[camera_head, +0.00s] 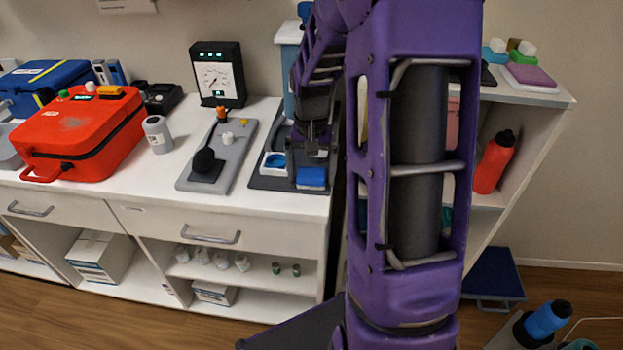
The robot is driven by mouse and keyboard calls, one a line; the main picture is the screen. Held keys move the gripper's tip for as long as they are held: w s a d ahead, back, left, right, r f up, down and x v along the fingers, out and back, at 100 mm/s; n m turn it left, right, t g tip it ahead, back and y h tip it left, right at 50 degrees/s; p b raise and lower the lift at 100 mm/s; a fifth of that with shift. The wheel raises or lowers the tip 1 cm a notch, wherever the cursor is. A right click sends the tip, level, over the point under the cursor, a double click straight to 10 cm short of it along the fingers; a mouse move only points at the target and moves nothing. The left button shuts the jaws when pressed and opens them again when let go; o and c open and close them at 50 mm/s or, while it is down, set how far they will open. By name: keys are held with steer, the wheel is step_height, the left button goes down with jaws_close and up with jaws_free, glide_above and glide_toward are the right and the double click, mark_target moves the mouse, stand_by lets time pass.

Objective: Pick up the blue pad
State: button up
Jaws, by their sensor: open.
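A blue pad (312,177) lies at the front right of a dark grey tray (268,183) on the white counter. My gripper (313,152) hangs from my purple arm, open, just above and behind the pad in the picture. It seems apart from the pad, but the exact height gap is hard to judge. My arm hides the counter to the right of the pad and part of the tray's back.
A white dish with blue in it (274,164) sits just left of the pad. The counter's front edge is close.

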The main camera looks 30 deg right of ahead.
mark_target(312, 173)
steer(key=c, duration=1.2)
steer(key=shift+r, duration=0.1)
step_height(312, 173, up, 10)
steer(key=shift+f+p, duration=0.1)
steer(key=shift+p, duration=0.75)
steer(key=o, duration=0.7)
steer(key=c, duration=0.5)
